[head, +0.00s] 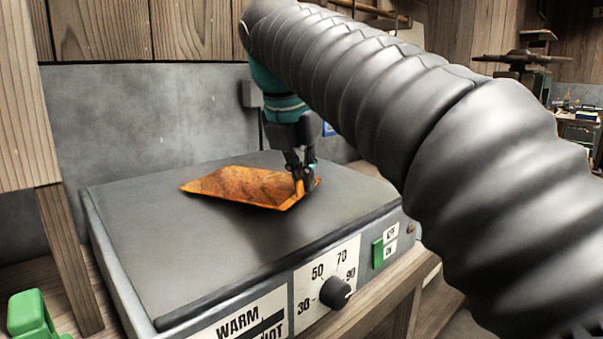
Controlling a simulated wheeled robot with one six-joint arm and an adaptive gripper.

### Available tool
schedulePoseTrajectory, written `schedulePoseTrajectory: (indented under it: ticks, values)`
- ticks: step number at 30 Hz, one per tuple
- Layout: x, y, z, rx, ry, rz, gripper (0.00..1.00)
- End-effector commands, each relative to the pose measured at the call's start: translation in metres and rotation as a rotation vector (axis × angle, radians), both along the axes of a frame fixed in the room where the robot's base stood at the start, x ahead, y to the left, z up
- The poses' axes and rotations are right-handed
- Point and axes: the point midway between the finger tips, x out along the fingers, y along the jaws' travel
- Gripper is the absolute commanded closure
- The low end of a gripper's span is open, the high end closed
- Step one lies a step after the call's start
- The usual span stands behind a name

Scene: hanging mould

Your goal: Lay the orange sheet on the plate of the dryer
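The orange sheet (240,185) is a thin, mottled, roughly four-sided piece. It is over the dark plate (150,234) of the dryer, near the plate's middle and back right. My gripper (304,188) points down and is shut on the sheet's right end. A shadow lies on the plate below the sheet; I cannot tell whether the sheet touches the plate or hangs just above it. The dryer (361,245) has a grey body with a black dial, a temperature scale and a green switch on its front.
My arm covers the right half of the view. A green object (30,314) stands at the lower left, beside a wooden post (68,255). A grey wall panel (150,110) rises behind the dryer. The plate's left and front areas are bare.

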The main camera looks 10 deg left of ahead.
Motion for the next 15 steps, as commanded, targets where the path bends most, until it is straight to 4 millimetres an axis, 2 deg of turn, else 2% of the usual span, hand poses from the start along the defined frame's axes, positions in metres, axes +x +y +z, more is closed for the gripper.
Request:
schedulePoseTrajectory:
  ticks: [15]
  values:
    - [-0.0002,0.0000,-0.0030,0.000,0.000,0.000,1.00]
